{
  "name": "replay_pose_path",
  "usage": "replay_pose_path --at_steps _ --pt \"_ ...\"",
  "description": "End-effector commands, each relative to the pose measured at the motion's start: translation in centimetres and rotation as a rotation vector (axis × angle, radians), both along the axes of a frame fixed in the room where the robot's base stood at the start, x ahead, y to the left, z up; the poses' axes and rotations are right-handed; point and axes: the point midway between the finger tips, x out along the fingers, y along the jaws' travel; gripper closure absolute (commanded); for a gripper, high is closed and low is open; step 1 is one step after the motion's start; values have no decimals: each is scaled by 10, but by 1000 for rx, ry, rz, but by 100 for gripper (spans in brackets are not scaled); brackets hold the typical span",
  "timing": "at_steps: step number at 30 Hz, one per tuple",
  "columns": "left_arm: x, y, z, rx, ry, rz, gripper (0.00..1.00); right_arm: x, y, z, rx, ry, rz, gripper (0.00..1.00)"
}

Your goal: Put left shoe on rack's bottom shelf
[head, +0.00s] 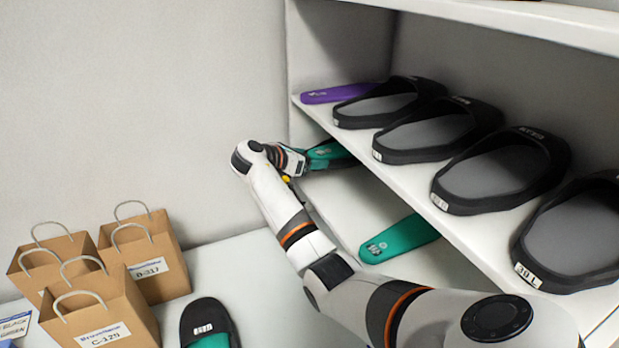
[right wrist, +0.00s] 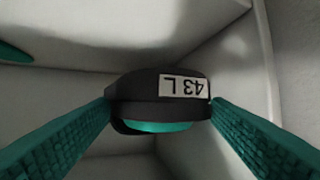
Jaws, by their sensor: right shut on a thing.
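My right gripper (head: 303,161) reaches in at the far left end of the rack (head: 393,183), below its shelf of black slides. It is shut on the left shoe (head: 333,151), a black slide with a teal insole, partly hidden under the shelf edge. In the right wrist view the shoe's heel (right wrist: 158,89) shows a "43 L" label that reads upside down, between the two teal fingers. The rack's bottom shelf (head: 345,212) lies below. I cannot tell whether the shoe touches it. My left gripper is not in view.
A teal insole (head: 400,238) lies on the bottom shelf. Several black slides and a purple insole (head: 338,93) stand on the shelf above. Another black slide with a teal insole (head: 208,325) lies on the table beside paper bags (head: 145,258).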

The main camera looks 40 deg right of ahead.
Motion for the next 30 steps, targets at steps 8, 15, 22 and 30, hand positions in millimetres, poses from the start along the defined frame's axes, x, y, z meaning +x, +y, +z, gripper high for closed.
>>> replay_pose_path --at_steps 8,15,22,30 --pt "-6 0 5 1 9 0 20 0 0 -23 -3 1 0 86" --pt "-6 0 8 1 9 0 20 0 0 -45 -2 3 0 87" --pt "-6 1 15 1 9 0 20 -1 -4 -68 -2 1 0 87" --pt "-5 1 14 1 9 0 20 -1 -4 -71 1 0 -1 16"
